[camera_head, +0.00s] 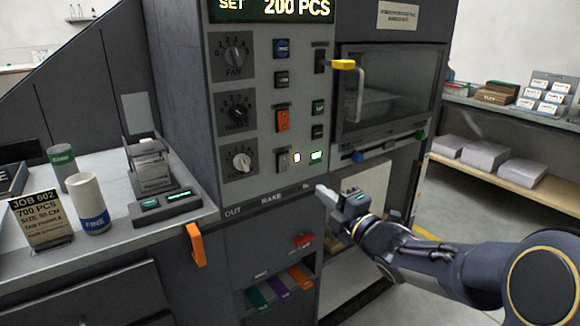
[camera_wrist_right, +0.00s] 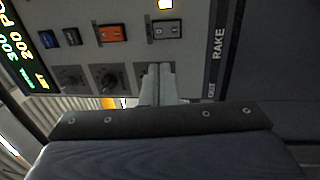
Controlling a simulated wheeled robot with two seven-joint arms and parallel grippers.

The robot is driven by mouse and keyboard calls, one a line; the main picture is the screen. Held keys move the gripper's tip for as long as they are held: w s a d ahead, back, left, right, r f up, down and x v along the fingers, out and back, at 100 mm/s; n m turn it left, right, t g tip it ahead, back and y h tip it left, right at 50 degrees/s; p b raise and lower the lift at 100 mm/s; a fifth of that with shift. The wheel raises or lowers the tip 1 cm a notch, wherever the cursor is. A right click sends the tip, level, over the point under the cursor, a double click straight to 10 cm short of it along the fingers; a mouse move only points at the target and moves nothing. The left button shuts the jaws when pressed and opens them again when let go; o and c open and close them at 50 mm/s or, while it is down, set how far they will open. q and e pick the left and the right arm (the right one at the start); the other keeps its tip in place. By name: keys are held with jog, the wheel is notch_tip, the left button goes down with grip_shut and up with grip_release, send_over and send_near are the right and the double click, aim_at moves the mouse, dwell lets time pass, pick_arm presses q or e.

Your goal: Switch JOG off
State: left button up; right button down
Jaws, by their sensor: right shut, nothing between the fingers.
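The grey panel (camera_head: 262,186) holds several knobs and switches, but no JOG label is legible. A grey rocker switch (camera_head: 282,160) sits low on the panel beside a small lit white lamp (camera_head: 297,158) and a lit green indicator (camera_head: 317,156). An orange rocker switch (camera_head: 282,120) is above it. In the right wrist view the grey rocker (camera_wrist_right: 167,29) and orange rocker (camera_wrist_right: 111,33) show, with a bright lamp (camera_wrist_right: 166,4) at the top edge. My right gripper (camera_head: 322,190) is shut and empty, below and right of the grey rocker, apart from it. My left gripper is out of view.
A yellow-tipped lever (camera_head: 343,64) sticks out at the panel's upper right, near the glazed door (camera_head: 390,90) and its handle. An orange handle (camera_head: 195,245) projects lower left. A counter (camera_head: 125,235) with cups (camera_head: 88,200) stands left. The space before the panel looks free.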

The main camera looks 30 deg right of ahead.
aim_at(283, 160)
jog(key=w, duration=0.4)
jog(key=w+r, duration=0.1)
jog(key=w, duration=0.4)
jog(key=w+a, duration=0.1)
jog(key=w, duration=0.4)
jog(key=shift+r+p, duration=0.3)
jog(key=shift+p, duration=0.05)
jog(key=shift+w+a+r+p, duration=0.1)
jog(key=shift+r+p, duration=0.25)
jog(key=shift+p, duration=0.05)
jog(key=shift+f+g, duration=0.2)
jog(key=shift+g, duration=0.1)
